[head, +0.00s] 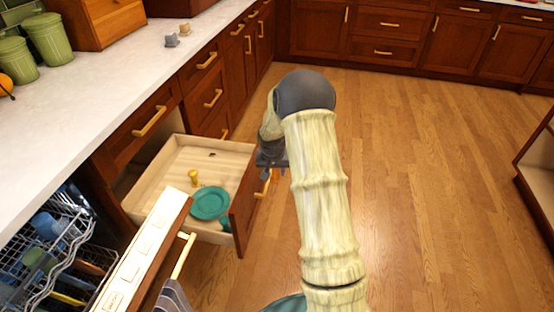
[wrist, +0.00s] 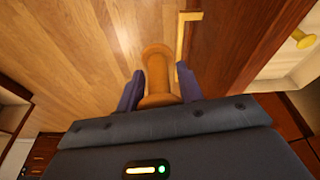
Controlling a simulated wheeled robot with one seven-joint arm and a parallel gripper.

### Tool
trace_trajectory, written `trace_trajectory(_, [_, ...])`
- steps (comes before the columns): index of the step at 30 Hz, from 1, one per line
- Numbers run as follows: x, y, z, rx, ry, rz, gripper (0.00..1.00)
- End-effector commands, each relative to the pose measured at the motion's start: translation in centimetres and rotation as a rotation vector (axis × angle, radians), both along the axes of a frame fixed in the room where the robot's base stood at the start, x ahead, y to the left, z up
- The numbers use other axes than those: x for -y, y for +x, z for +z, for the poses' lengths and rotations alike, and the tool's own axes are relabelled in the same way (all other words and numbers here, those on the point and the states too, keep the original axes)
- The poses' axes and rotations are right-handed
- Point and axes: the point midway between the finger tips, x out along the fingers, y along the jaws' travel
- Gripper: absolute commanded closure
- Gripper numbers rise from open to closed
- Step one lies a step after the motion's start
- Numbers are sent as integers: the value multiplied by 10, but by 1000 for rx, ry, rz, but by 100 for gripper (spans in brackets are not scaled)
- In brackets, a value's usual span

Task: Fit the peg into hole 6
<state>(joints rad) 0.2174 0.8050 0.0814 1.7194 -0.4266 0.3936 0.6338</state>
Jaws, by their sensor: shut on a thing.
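My gripper (wrist: 159,86) is shut on an orange-brown peg (wrist: 156,62), a round piece with a wider end, held between two dark purple fingers. In the head view my gripper (head: 270,168) hangs just outside the open drawer's front panel, near its brass handle. The held peg cannot be made out clearly there. A similar yellow spool-shaped piece (head: 194,177) stands in the drawer, and it also shows in the wrist view (wrist: 303,38). No numbered hole can be made out in either view.
The open drawer (head: 160,182) holds a teal plate (head: 210,204) and a small dark item. An open dishwasher with a dish rack (head: 45,262) is at lower left. The counter (head: 100,90) carries green canisters (head: 48,40). Wooden floor (head: 420,180) is clear to the right.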

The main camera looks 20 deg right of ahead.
Motion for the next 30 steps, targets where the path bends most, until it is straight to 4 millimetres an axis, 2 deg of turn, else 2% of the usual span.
trace_trajectory(1, [-3, -3, -17, -6, 1, 34, 86])
trace_trajectory(5, [-11, -11, -51, -9, 4, 137, 86])
trace_trajectory(9, [-25, -24, -96, -9, 15, 276, 86])
trace_trajectory(13, [-37, -34, -124, -1, 28, 383, 86])
trace_trajectory(17, [-42, -39, -133, 5, 33, 428, 86])
trace_trajectory(30, [-42, -39, -132, 6, 33, 431, 86])
